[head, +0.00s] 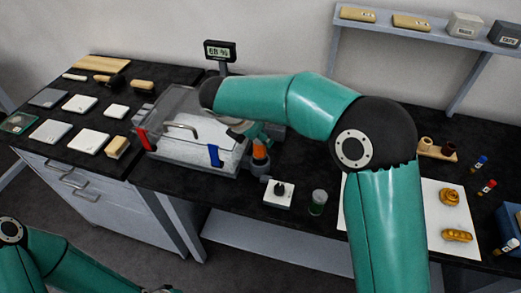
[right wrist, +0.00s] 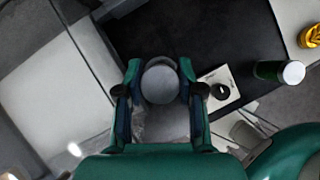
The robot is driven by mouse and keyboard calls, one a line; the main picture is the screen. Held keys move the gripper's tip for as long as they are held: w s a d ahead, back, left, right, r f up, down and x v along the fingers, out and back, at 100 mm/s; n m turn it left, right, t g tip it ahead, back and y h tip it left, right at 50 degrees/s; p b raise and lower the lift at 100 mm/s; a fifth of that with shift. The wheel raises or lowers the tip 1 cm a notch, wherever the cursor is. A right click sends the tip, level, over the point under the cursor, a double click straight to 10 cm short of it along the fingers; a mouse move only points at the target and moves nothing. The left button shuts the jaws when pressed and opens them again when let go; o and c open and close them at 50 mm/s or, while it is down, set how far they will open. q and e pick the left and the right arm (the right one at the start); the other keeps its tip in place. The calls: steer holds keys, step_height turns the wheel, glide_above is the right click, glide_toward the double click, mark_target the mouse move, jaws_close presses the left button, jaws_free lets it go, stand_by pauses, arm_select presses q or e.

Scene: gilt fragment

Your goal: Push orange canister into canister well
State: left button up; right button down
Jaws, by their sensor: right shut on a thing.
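The orange canister (head: 260,153) stands upright at the right end of the clear-lidded chamber (head: 185,163), its lower end in or just above a dark holder (head: 260,168). My right gripper (head: 254,135) is over it from above, largely hidden by my arm. In the right wrist view, the fingers of my right gripper (right wrist: 159,95) close on both sides of a round grey top, which seems to be the canister's (right wrist: 160,82). I cannot tell how deep the canister sits; the well's opening is hidden. My left arm shows at the bottom left, its gripper out of frame.
A red clip (head: 143,138) and a blue clip (head: 214,155) are on the chamber's front. A display (head: 219,51) reading about 68 % stands behind. A white block with a black knob (head: 279,191) and a green jar (head: 317,202) stand in front, right of the chamber.

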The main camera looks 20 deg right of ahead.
mark_target(260, 151)
steer(key=shift+f, duration=2.6)
steer(key=shift+f, duration=0.1)
steer(key=c, duration=1)
jaws_free()
steer(key=v, duration=1.2)
